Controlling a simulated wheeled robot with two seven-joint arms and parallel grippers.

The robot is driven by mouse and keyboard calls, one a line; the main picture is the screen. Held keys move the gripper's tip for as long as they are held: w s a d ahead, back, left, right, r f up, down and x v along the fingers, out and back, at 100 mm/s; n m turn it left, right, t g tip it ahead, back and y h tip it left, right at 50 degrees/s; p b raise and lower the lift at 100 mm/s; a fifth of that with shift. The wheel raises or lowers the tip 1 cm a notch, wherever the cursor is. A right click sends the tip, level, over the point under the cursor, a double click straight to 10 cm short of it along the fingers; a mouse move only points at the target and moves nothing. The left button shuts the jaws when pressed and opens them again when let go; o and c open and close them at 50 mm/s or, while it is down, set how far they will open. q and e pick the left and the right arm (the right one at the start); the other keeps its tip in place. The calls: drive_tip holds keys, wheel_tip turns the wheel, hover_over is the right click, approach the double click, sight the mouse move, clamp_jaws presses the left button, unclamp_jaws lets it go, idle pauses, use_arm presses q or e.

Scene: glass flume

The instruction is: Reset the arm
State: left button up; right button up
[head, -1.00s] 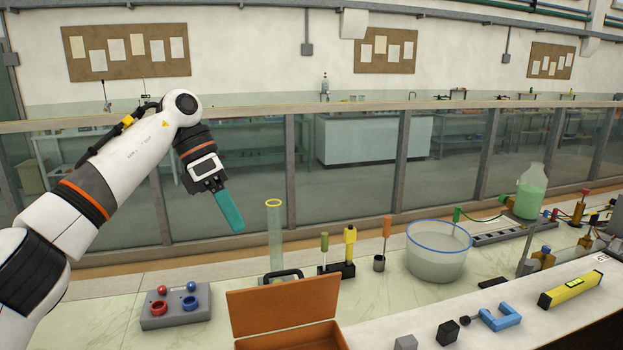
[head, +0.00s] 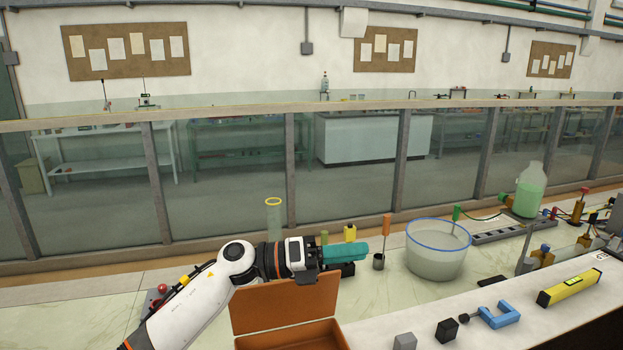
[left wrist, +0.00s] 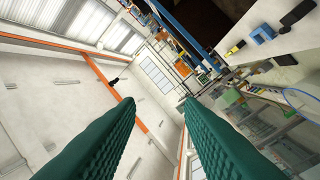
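My left arm comes in low from the bottom left in the head view. Its left gripper (head: 345,251) points right, level, in front of the tool stand behind the orange box. In the left wrist view its two green ribbed fingers (left wrist: 158,110) stand apart with nothing between them. The wrist camera sees the room's walls and roof past the fingers, with the bench at the upper right. My right gripper is in neither view.
An open orange box (head: 285,303) stands below the gripper. A glass cylinder (head: 274,219) stands behind the arm. A blue-rimmed bowl (head: 436,256) and an orange-handled tool (head: 386,226) stand right of it. A yellow level (head: 571,289) lies at the right.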

use_arm(q)
drive_tip(key=s+a+f+n+t+y, duration=0.2)
drive_tip(key=a+f+n+t+y, duration=0.7)
drive_tip(key=n, duration=0.9)
drive_tip(key=s+a+f+n+t+y, duration=0.3)
drive_tip(key=a+f+n+t+y, duration=0.6)
drive_tip(key=n, duration=0.8)
drive_tip(key=s+a+f+n+g, duration=0.25)
drive_tip(key=s+f+g, duration=0.25)
drive_tip(key=s, duration=0.4)
drive_tip(key=s+a+f+n+g+y, duration=0.15)
drive_tip(key=s+a+f+g, duration=0.3)
drive_tip(key=s, duration=0.45)
drive_tip(key=s+a+f+n+g+h, duration=0.1)
drive_tip(key=s+a+f+n+g, duration=0.15)
drive_tip(key=s+f+g, duration=0.55)
wheel_tip(320, 180, down, 28)
drive_tip(key=s+r+t+b, duration=0.1)
drive_tip(key=s+b, duration=0.1)
drive_tip(key=b, duration=0.3)
drive_tip(key=s+a+f+b, duration=0.1)
drive_tip(key=s+f+b, duration=0.1)
drive_tip(key=s+f, duration=0.6)
drive_tip(key=s+a+f+g+b, duration=0.1)
drive_tip(key=s+f+b, duration=0.2)
drive_tip(key=s+f, duration=0.6)
wheel_tip(320, 180, down, 6)
drive_tip(key=shift+s+a+f+y, duration=0.2)
drive_tip(key=shift+a+y, duration=0.05)
drive_tip(key=shift+y, duration=0.1)
